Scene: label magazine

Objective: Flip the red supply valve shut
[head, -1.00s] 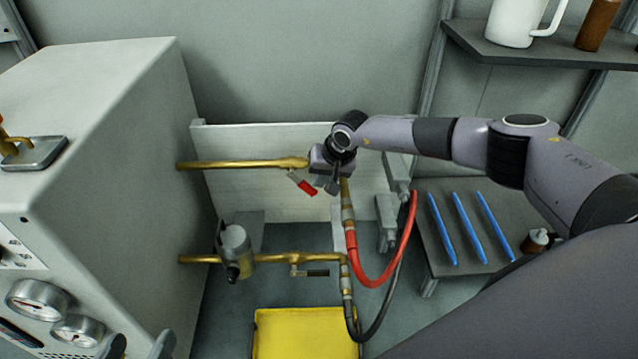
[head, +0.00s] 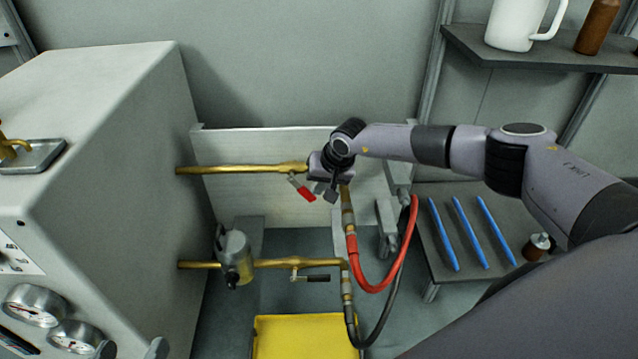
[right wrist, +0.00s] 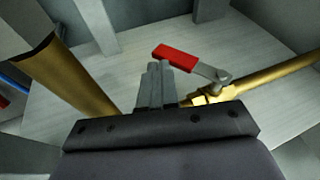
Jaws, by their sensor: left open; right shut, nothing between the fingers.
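The red supply valve's lever (head: 306,194) hangs from the upper brass pipe (head: 240,169), slanting down and to the right. In the right wrist view its red grip (right wrist: 176,57) sits on a grey metal arm that pivots beside the brass valve body. My right gripper (head: 326,193) is shut and empty, just right of the red grip. In the right wrist view its fingertips (right wrist: 158,68) are close to the grip; I cannot tell if they touch it.
A lower brass pipe (head: 300,263) carries a black-handled lever (head: 316,278). A red hose (head: 378,288) loops down right of the valve. A yellow tray (head: 300,320) lies below. A grey cabinet (head: 110,130) stands left, and a shelf with blue rods (head: 470,230) right.

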